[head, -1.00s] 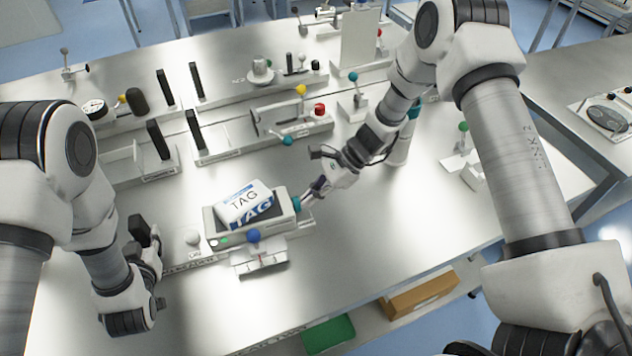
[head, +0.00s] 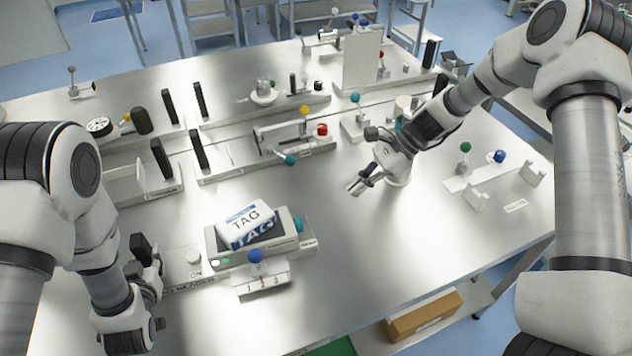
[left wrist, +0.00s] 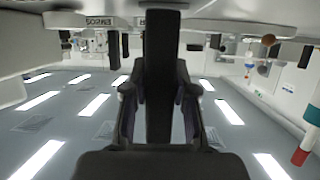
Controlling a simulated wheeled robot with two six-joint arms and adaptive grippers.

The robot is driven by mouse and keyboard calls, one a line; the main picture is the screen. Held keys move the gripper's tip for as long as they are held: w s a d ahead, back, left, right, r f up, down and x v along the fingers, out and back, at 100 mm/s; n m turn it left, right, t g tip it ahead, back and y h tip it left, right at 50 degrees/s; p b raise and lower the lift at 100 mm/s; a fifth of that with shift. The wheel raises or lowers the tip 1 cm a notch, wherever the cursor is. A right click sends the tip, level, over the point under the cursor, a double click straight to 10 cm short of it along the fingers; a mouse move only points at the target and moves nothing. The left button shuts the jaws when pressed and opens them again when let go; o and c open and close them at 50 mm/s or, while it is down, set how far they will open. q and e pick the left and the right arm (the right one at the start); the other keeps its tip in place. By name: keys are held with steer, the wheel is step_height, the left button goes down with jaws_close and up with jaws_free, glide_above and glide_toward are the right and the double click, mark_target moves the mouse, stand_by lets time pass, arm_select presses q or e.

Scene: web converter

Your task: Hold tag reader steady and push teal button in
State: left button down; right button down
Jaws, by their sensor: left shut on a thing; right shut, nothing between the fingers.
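The tag reader (head: 287,241) is a grey box at the front middle of the bench, with a white TAG piece (head: 245,222) resting on top. The teal button (head: 299,225) sits at its right end; how far in it is, I cannot tell. My left gripper (head: 150,268) is left of the reader, shut on an upright black handle (head: 140,246). In the left wrist view the black handle (left wrist: 162,75) stands between the fingers. My right gripper (head: 361,186) is shut and empty, above the bench to the upper right of the teal button, clear of it.
A blue-knobbed slider (head: 255,256) stands at the reader's front, and a white ON knob (head: 193,256) between the reader and my left gripper. Behind are rails with a yellow knob (head: 304,111) and a red button (head: 321,130).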

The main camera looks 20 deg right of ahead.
arm_select(q)
steer(key=shift+s+f, duration=0.15)
steer(key=shift+f, duration=0.05)
stand_by(0.5)
steer(key=c, duration=1.1)
jaws_free()
steer(key=shift+o, duration=1.3)
steer(key=shift+r, duration=0.1)
steer(key=v, duration=0.7)
steer(key=shift+s+d+r+p, duration=0.1)
steer(key=shift+r+p, duration=0.1)
steer(key=shift+p, duration=0.1)
steer(key=shift+f, duration=0.1)
